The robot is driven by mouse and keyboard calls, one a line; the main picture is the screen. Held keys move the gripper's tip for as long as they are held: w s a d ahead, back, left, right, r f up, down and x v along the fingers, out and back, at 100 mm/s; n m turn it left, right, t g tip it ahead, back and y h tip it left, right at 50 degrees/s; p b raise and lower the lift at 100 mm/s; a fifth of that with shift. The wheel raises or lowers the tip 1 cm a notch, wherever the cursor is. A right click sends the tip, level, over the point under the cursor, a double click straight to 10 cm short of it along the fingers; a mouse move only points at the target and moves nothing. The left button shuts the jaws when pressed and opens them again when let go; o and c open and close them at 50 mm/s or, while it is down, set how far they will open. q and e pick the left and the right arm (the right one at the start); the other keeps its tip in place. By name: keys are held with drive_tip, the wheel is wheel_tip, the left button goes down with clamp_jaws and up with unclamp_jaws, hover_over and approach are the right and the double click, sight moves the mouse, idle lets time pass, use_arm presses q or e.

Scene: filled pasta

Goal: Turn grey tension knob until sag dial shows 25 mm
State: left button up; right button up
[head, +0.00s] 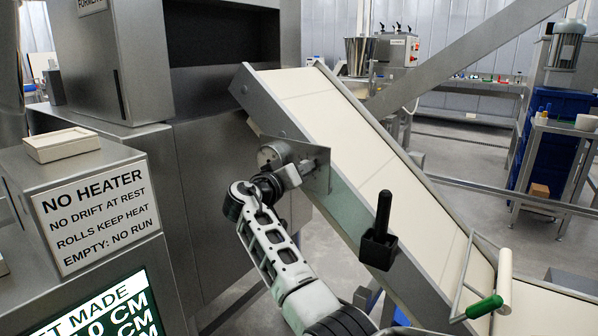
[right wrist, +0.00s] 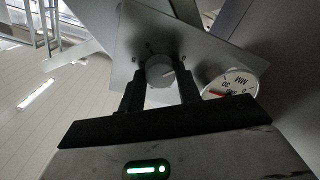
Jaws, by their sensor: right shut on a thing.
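The grey tension knob (right wrist: 160,75) sits on a metal plate (right wrist: 180,40) in the right wrist view, with a pale mark on its face. My right gripper (right wrist: 159,84) is shut on the knob, one dark finger on each side. In the head view my right gripper (head: 292,174) reaches the bracket on the side of the sloping conveyor. The sag dial (right wrist: 236,84) is white, tilted and partly hidden; "30" and "MM" show, and a short red needle is near its left edge. I cannot read its exact value. My left gripper is out of view.
The pale conveyor belt (head: 335,115) slopes down to the right. A black handle in a holder (head: 380,245) and a green-gripped roller frame (head: 485,305) are on its near side. A steel cabinet with a "NO HEATER" sign (head: 98,215) stands at left.

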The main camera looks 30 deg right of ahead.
drive_tip(key=shift+f, duration=0.1)
idle(0.4)
drive_tip(key=o, duration=1)
drive_tip(key=shift+c, duration=0.2)
drive_tip(key=shift+a, duration=0.1)
drive_tip(key=b+v, duration=0.2)
drive_tip(key=v, duration=1.3)
drive_tip(key=shift+s+a, duration=0.2)
drive_tip(key=shift+a, duration=0.15)
